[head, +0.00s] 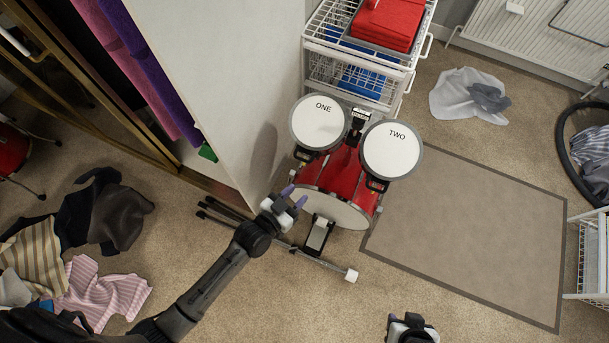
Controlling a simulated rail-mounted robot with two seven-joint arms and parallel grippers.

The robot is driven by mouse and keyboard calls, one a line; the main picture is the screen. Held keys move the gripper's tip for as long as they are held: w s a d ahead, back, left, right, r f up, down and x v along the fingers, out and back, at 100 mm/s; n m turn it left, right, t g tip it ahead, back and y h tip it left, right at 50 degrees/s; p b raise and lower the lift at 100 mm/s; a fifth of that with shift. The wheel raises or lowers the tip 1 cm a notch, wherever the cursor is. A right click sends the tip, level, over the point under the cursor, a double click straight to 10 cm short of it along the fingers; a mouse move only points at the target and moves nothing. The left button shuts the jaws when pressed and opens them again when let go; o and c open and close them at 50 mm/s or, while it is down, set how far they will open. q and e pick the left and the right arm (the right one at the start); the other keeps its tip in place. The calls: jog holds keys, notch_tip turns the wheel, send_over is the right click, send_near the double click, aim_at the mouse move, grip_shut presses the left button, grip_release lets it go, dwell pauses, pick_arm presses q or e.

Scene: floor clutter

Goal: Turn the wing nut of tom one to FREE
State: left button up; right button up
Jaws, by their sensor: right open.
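Tom one (316,133), a round white head marked ONE, is mounted at the upper left of the red bass drum (333,180). Tom two (391,160), marked TWO, sits to its right. A dark mount (358,121) with a small light-marked plate stands between them. I cannot make out the wing nut of tom one or its setting. My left gripper (294,196) has its two purple fingertips apart, with nothing seen between them; it shows below tom one, over the bass drum's lower left edge. My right gripper (411,323) is open at the bottom edge, away from the drums.
A bass pedal (319,235) and a metal stand with a white end (351,275) lie near the drum. A white panel (225,80) rises on the left. A wire basket rack (345,72) stands behind. A grey-brown mat (470,230) lies clear at right; clothes (95,290) lie left.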

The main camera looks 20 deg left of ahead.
pick_arm(q)
jog(key=w+a+f+n+t+y+b, duration=0.2)
jog(key=w+f+t+b, duration=0.15)
jog(key=f+b, duration=0.65)
jog(key=w+a+f+n+t+y+b, duration=0.15)
jog(key=f+t+b, duration=0.25)
jog(key=f+b, duration=0.65)
jog(key=shift+y, duration=0.45)
jog(key=b+x, duration=0.1)
jog(key=x, duration=0.3)
jog(key=b+x, duration=0.1)
jog(key=x, duration=0.4)
jog(key=a+b+x, duration=0.1)
jog(key=x, duration=0.3)
jog(key=shift+w+d, duration=0.1)
jog(key=shift+w, duration=0.2)
pick_arm(e)
notch_tip(320, 180, down, 26)
jog(key=shift+w+f, duration=0.2)
jog(key=shift+w, duration=0.1)
pick_arm(q)
grip_shut()
